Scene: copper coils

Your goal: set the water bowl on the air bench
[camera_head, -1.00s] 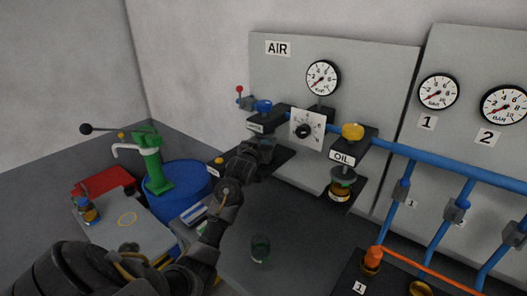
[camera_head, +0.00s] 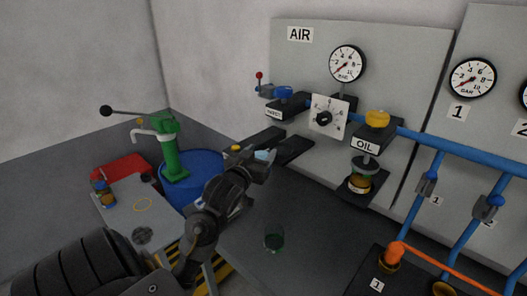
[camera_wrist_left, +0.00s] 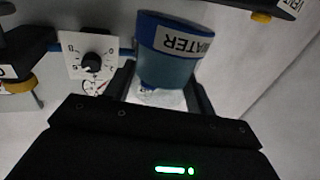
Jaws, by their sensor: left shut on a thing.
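The water bowl (camera_wrist_left: 172,50) is a blue cup with a darker rim and a white WATER label, upside down in the left wrist view. My left gripper (camera_wrist_left: 165,85) is shut on it. In the head view my left gripper (camera_head: 262,165) is in front of the AIR panel, above the bench's left rear part, and a pale blue bit of the bowl (camera_head: 263,155) shows at its tip. The air bench (camera_head: 315,230) is the dark grey tabletop below the panel. My right gripper is not in view.
The WATER head (camera_head: 283,95) and the OIL unit (camera_head: 362,182) are on the AIR panel, with a dial box (camera_head: 326,118) between them. A small green glass (camera_head: 274,238) stands on the bench. A blue drum (camera_head: 190,192) with a green pump is left. Bare bench surrounds the glass.

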